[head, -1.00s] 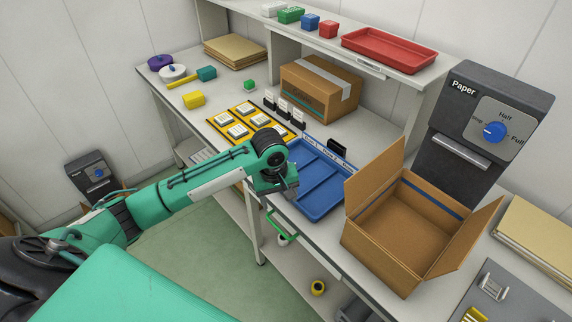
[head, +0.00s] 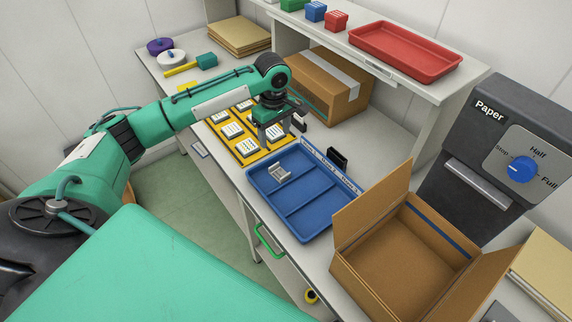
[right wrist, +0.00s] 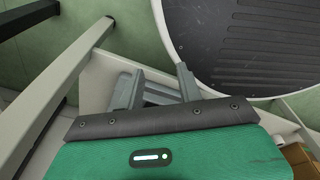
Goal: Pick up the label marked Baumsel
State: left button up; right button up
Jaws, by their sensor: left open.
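White label blocks sit on the yellow rack (head: 240,152) in the head view, such as a front label (head: 245,147) and one beside it (head: 232,130). Their print is too small to read, so I cannot tell which is Baumsel. My left gripper (head: 271,138) is open, pointing down over the right side of the rack, with a label close to its fingers. Whether it touches that label is unclear. A pale block (head: 280,173) lies in the back-left compartment of the blue tray (head: 312,232). My right gripper (right wrist: 161,84) shows in the right wrist view, fingers apart and empty.
Dark upright holders (head: 299,123) stand just behind the rack. An open cardboard box (head: 405,250) stands right of the blue tray, and a closed box (head: 318,85) is behind. A shelf with a red tray (head: 405,52) overhangs the back.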

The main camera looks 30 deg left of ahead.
pick_arm(q)
jog(key=p, duration=0.1)
send_over(274, 165)
jog(key=f, duration=0.7)
jog(key=shift+s+d, duration=0.15)
jog(key=shift+d, duration=0.15)
jog(key=shift+f, duration=0.3)
jog(key=shift+a+f+p, duration=0.15)
jog(key=shift+f+p, duration=0.45)
jog(key=shift+f, duration=0.05)
notch_tip(274, 165, down, 4)
jog(key=shift+a+r+p, duration=0.1)
jog(key=shift+r+p, duration=0.15)
jog(key=shift+p, duration=0.25)
jog(key=shift+f, duration=0.2)
jog(key=c, duration=1)
pick_arm(e)
jog(key=s+r, duration=0.3)
jog(key=shift+r, duration=0.1)
